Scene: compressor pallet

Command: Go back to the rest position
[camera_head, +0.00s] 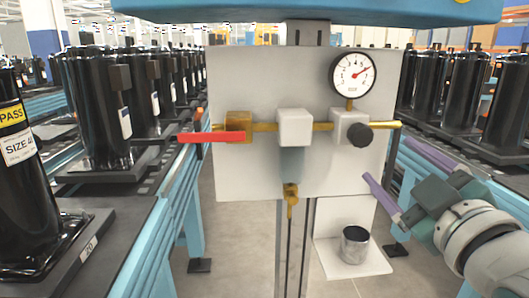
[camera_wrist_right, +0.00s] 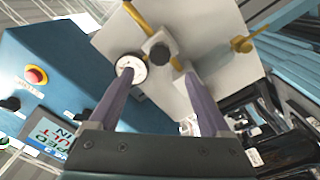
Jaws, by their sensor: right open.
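My right gripper (camera_head: 388,158) is open and empty at the right, in front of and below the black knob (camera_head: 360,134) on the grey panel (camera_head: 245,80). Its two purple fingers stand apart. In the right wrist view the open fingers (camera_wrist_right: 160,76) point toward the panel, with the round gauge (camera_wrist_right: 131,66) behind the left fingertip and the black knob (camera_wrist_right: 159,53) between the fingers, beyond their tips. I cannot tell whether a finger touches anything. My left gripper is not in view.
The panel carries a brass pipe, a red lever (camera_head: 212,137) and a gauge (camera_head: 352,74). A metal cup (camera_head: 354,244) stands on a low white shelf (camera_head: 330,262). Black compressors (camera_head: 95,110) line conveyors on both sides. A blue box with a red button (camera_wrist_right: 36,75) is left in the wrist view.

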